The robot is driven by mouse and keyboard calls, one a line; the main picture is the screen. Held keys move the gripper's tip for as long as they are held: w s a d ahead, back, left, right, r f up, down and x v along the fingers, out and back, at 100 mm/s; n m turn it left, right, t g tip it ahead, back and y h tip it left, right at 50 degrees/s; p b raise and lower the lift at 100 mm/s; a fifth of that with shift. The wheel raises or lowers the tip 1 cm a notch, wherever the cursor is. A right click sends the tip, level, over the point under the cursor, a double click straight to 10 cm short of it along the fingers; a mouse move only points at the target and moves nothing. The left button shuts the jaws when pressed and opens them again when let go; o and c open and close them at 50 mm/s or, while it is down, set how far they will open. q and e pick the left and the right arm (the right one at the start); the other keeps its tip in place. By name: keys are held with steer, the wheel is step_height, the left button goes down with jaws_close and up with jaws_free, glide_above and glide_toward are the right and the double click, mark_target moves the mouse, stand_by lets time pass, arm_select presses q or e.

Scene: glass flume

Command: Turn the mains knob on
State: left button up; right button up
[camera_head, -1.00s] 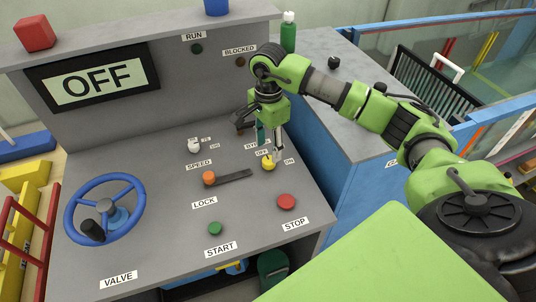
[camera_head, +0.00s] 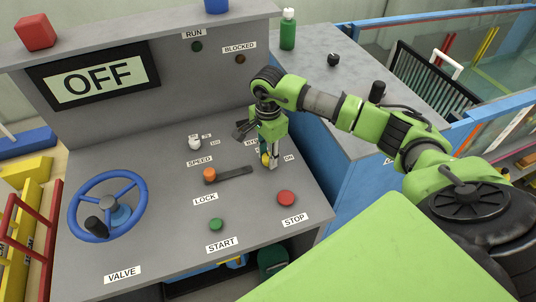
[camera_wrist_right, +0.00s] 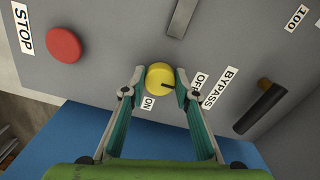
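The mains knob is a small yellow dial (camera_head: 265,159) on the grey console, mostly hidden by my gripper in the head view. In the right wrist view the yellow knob (camera_wrist_right: 158,74) shows clearly, its dark pointer mark aimed at the OFF label (camera_wrist_right: 198,86). The ON label (camera_wrist_right: 148,103) and BYPASS label (camera_wrist_right: 220,88) are beside it. My right gripper (camera_head: 269,163) points down at the knob. Its two fingertips (camera_wrist_right: 159,82) stand on either side of the knob, with small gaps seeming to remain, so it looks open. My left gripper is not in view.
A blue valve wheel (camera_head: 75,213) is at left. The screen (camera_head: 92,79) reads OFF.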

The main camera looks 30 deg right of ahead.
steer(key=m+b, duration=0.2)
steer(key=m, duration=0.1)
steer(key=shift+w+f+m+b, duration=0.1)
steer(key=shift+m+b, duration=0.2)
steer(key=m+b, duration=0.1)
steer(key=m, duration=0.1)
steer(key=shift+m, duration=0.4)
steer(key=m+b, duration=0.1)
steer(key=m, duration=0.2)
steer(key=shift+d+m+b, duration=0.1)
steer(key=shift+m+b, duration=0.2)
steer(key=shift+b, duration=0.1)
steer(key=m+b, duration=0.1)
steer(key=m, duration=0.3)
steer(key=shift+w, duration=0.1)
steer(key=shift+d+r+m+b, duration=0.1)
steer(key=shift+m+b, duration=0.1)
steer(key=shift+m, duration=0.7)
steer(key=shift+r+m+b, duration=0.1)
steer(key=shift+m+b, duration=0.05)
steer(key=shift+m, duration=1.05)
steer(key=o, duration=1)
steer(key=shift+o, duration=0.6)
